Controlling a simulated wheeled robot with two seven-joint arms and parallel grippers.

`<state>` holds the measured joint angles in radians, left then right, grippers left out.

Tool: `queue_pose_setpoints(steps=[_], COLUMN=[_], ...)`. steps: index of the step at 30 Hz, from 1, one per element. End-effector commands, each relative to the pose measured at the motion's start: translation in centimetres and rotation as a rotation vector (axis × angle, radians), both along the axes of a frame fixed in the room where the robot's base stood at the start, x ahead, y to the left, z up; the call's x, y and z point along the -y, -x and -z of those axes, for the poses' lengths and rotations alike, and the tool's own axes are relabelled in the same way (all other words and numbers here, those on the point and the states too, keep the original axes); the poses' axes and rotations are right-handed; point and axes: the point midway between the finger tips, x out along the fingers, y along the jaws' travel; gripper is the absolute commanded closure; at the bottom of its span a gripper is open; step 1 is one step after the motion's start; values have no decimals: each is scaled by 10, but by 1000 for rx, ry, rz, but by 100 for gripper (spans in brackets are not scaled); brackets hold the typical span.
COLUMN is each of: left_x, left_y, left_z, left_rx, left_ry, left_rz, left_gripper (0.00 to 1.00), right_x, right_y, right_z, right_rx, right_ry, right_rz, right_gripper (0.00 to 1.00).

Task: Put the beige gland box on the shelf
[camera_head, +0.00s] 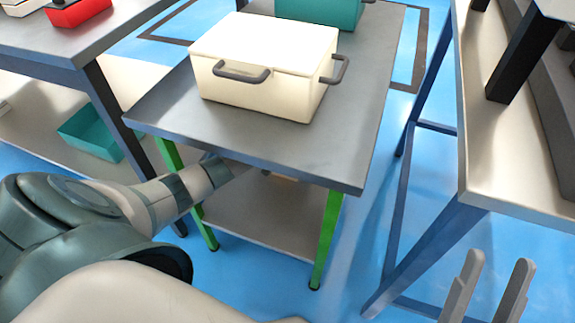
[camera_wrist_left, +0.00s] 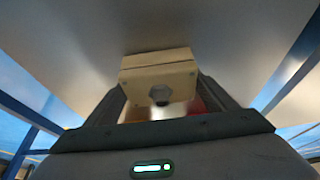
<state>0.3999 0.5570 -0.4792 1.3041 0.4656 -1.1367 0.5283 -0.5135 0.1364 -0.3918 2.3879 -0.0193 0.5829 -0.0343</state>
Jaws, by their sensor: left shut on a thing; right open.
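The beige gland box (camera_wrist_left: 158,82), with a dark hexagonal gland on its near face, sits between the fingers of my left gripper (camera_wrist_left: 160,98) in the left wrist view. The gripper is shut on it. In the head view my left arm reaches under the grey top of the green-legged table, which hides most of the gripper. My right gripper (camera_head: 497,262) is open and empty at the lower right.
A large cream box with dark handles (camera_head: 262,75) and a teal box (camera_head: 325,10) stand on the tabletop (camera_head: 240,122) above. Green legs (camera_head: 328,240) flank the shelf opening. A blue-framed bench (camera_head: 490,150) is at right; another bench with a teal bin (camera_head: 90,132) is at left.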

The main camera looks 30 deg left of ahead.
Motion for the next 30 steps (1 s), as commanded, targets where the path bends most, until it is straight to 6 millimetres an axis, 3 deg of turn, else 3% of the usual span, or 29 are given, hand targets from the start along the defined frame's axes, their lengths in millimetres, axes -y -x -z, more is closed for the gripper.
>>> queue_pose_setpoints(steps=[3, 4, 6, 17, 24, 30], left_x=[0, 0, 0, 0, 1, 4], left_y=[0, 0, 0, 0, 5, 16], left_z=[2, 3, 3, 1, -15, -45], left_rx=[0, -1, 0, 0, 1, 1], left_ry=[0, 1, 0, 0, 0, 0], left_rz=[-1, -1, 0, 0, 0, 2], left_gripper=[49, 20, 3, 3, 3, 3], right_x=[0, 0, 0, 0, -4, -23], right_y=[0, 0, 0, 0, -3, 3], right_z=[0, 0, 0, 1, -1, 34], right_rx=[-2, -2, -2, -4, -36, -232], right_ry=[1, 1, 0, 0, 11, 58], right_rz=[0, 0, -1, 0, -4, -43], right_gripper=[58, 58, 58, 58, 58, 58])
